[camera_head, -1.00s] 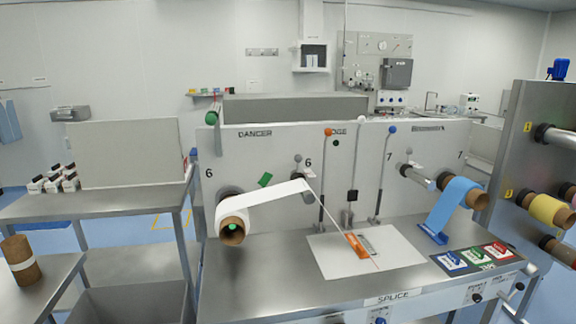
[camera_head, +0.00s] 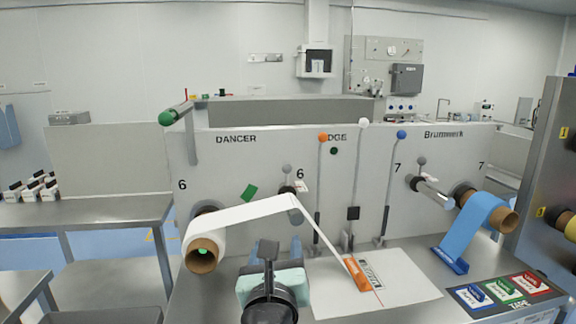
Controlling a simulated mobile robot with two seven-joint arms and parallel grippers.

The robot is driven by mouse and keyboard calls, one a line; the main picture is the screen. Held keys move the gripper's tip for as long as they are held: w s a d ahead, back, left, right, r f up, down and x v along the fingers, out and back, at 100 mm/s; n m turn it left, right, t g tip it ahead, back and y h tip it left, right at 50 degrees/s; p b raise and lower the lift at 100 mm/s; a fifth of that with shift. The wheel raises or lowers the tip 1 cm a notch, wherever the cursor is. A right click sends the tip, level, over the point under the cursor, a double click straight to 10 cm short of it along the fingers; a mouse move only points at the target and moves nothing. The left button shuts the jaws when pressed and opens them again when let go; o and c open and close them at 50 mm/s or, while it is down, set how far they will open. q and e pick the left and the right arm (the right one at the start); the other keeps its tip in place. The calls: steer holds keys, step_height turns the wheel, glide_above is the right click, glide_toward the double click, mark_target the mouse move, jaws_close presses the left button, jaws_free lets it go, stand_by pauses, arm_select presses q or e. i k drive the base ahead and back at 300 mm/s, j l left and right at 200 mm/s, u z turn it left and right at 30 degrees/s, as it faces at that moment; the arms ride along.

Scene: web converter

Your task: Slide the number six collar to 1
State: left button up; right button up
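Two "6" labels mark the left station of the grey panel (camera_head: 225,158). By the right-hand 6, a dark collar-like fitting with a grey ball knob (camera_head: 286,168) and a small white tag sits on the roller post, just above the white web (camera_head: 250,212). Its scale marks are too small to read. One arm of mine, apparently the left, rises from the bottom edge just left of centre. Its dark and pale-teal wrist (camera_head: 268,278) is below the web and apart from the knob. Its fingertips cannot be made out. The other gripper is out of view.
The white roll (camera_head: 204,252) hangs left of my arm. An orange tool (camera_head: 357,274) lies on the white sheet (camera_head: 400,290). Several ball-topped rods, one orange-tipped (camera_head: 323,138), stand right of the knob. A green-ended bar (camera_head: 166,118) juts out at upper left.

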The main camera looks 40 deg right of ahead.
mark_target(287, 168)
steer(key=i+l, duration=0.7)
steer(key=l, duration=0.2)
